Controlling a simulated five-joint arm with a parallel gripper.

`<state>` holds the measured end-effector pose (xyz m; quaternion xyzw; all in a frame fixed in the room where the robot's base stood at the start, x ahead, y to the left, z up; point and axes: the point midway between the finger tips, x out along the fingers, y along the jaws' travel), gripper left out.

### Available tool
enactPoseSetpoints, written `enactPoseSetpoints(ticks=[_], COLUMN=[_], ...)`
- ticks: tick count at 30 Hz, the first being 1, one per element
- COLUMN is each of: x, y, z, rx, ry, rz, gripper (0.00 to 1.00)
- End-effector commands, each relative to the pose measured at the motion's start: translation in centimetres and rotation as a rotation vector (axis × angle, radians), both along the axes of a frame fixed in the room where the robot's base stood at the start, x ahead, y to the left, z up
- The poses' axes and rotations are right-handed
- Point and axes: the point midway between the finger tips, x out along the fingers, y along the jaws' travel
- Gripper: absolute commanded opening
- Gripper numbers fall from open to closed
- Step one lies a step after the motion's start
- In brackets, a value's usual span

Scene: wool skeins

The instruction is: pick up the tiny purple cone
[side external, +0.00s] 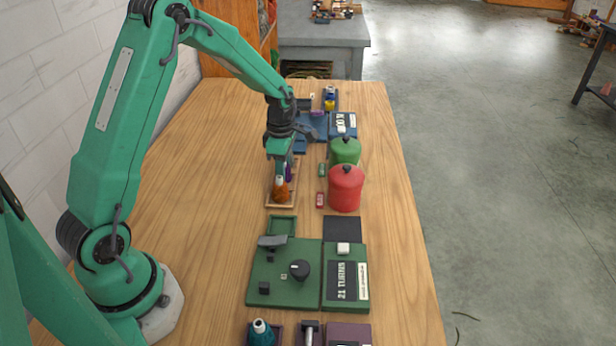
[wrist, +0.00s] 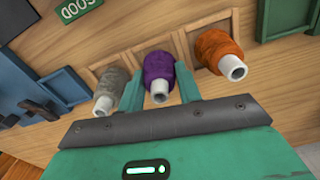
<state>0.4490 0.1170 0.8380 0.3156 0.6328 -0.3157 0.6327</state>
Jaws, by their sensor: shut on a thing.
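The tiny purple cone (wrist: 159,70) sits between the two fingers of my gripper (wrist: 158,84) in the wrist view, its pale tip pointing toward the gripper body. My gripper is shut on it. In the side external view, a bit of purple cone (side external: 288,172) shows at my gripper (side external: 281,168), mostly hidden by the fingers and an orange cone (side external: 281,191). The orange cone also shows right of the purple one in the wrist view (wrist: 212,50), and a grey cone (wrist: 112,84) is on the left. I cannot tell whether the purple cone is clear of the tray.
The wooden tray (wrist: 182,48) has compartments around the cones. To the right stand a red canister (side external: 346,190) and a green canister (side external: 345,151). A green board (side external: 275,285) with small parts lies nearer the camera. The wooden table (side external: 200,190) is bare left of the tray.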

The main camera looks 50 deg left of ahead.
Motion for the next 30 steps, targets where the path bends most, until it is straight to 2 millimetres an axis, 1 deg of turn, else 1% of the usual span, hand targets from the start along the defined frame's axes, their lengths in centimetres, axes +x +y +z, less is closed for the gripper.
enactPoseSetpoints(ticks=[5, 11, 24, 30], x=[0.1, 0.1, -2.1, -2.8], y=[0.0, 0.0, -7.4, -9.8], z=[1.2, 4.0, 8.4, 9.9], rx=[0.000, 0.001, 0.000, 0.000], ry=[-0.002, -0.005, -0.004, -0.002], rz=[0.000, 0.000, -0.004, -0.003], gripper=[0.12, 0.12, 0.12, 0.12])
